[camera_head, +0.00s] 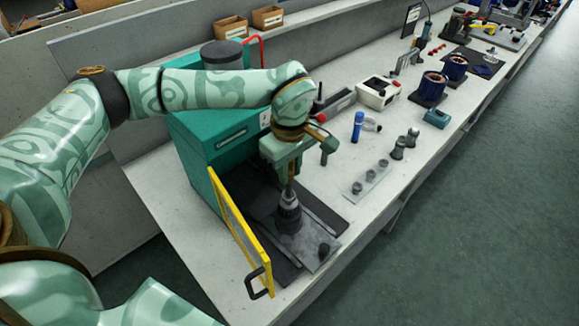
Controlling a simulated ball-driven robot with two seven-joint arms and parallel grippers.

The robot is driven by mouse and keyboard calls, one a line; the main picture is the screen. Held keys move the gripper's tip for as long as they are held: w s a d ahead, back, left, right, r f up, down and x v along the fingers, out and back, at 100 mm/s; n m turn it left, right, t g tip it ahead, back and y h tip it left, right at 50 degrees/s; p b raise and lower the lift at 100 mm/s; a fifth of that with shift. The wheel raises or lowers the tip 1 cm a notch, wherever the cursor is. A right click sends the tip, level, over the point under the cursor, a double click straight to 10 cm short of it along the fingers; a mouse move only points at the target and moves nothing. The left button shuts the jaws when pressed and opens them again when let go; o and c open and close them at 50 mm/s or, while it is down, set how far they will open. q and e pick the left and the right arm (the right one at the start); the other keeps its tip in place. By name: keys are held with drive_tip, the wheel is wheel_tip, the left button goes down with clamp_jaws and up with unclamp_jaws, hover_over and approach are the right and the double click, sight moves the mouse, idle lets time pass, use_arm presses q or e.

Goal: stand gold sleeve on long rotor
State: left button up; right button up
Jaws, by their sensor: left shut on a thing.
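My left gripper (288,178) points down over a dark plate in front of the teal machine. It is shut on the narrow top of a dark grey stepped part (289,214), which looks upright, wide at the bottom and thin at the top. Whether this is the long rotor I cannot tell. Its foot is at or just above the grey plate (311,257); contact is unclear. I cannot make out a gold sleeve; a small tan piece (319,138) beside the gripper may belong to the hand. My right gripper is not in view.
A teal cabinet (226,135) with an open yellow-framed door (238,232) stands close on the left. A plate with several grey rings (370,178), two grey parts, a blue cylinder (357,127) and a white box (379,93) lie right. Bare bench shows between them.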

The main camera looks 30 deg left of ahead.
sight(289, 185)
use_arm(q)
drive_tip(key=shift+f, duration=0.55)
idle(0.9)
drive_tip(key=shift+f, duration=0.2)
drive_tip(key=shift+f+b, duration=1.1)
drive_tip(key=shift+f, duration=0.9)
drive_tip(key=shift+f, duration=0.1)
drive_tip(key=o, duration=1.1)
